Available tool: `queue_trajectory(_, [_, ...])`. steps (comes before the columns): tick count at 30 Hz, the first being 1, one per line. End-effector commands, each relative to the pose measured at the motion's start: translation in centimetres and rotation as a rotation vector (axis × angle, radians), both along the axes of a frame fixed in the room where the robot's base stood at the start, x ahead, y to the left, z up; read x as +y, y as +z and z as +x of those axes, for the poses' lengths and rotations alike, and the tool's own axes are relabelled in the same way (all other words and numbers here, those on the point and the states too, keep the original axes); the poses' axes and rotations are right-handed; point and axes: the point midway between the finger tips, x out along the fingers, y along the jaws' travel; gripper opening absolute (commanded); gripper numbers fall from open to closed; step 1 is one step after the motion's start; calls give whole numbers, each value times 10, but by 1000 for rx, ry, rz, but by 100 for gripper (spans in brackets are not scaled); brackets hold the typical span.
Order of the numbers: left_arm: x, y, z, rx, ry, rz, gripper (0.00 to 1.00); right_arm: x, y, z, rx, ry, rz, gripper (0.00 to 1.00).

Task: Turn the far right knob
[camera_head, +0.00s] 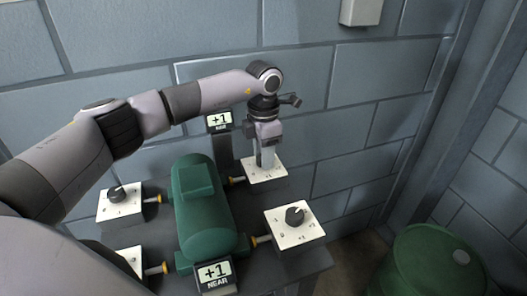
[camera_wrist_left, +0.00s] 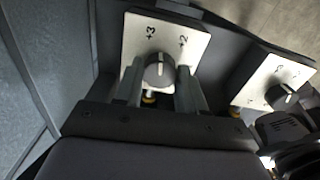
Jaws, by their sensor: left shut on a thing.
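The far right knob is a dark round knob (camera_wrist_left: 158,72) on a white plate (camera_wrist_left: 133,45) marked +3 and +2. A light line on the knob points roughly up in the wrist view, between these two marks. My left gripper (camera_head: 264,163) reaches down onto this plate (camera_head: 252,176) from above and hides the knob in the head view. In the wrist view the fingers of the left gripper (camera_wrist_left: 160,88) stand on both sides of the knob, shut on it. My right gripper is not in view.
A green casing (camera_head: 205,215) stands mid-table. The near right knob (camera_head: 295,215) and a left knob (camera_head: 116,194) sit on white plates. Displays reading +1 stand behind (camera_head: 219,121) and in front (camera_head: 215,275). A green barrel (camera_head: 430,262) stands right; a block wall (camera_head: 330,130) is behind.

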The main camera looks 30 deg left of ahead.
Motion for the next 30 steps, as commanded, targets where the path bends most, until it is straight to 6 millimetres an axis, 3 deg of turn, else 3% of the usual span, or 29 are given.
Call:
queue_trajectory(13, [1, 2, 1, -3, 289, 1, 10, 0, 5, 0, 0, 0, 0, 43])
queue_trajectory(30, [1, 2, 1, -4, 359, 1, 10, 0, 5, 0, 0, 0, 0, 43])
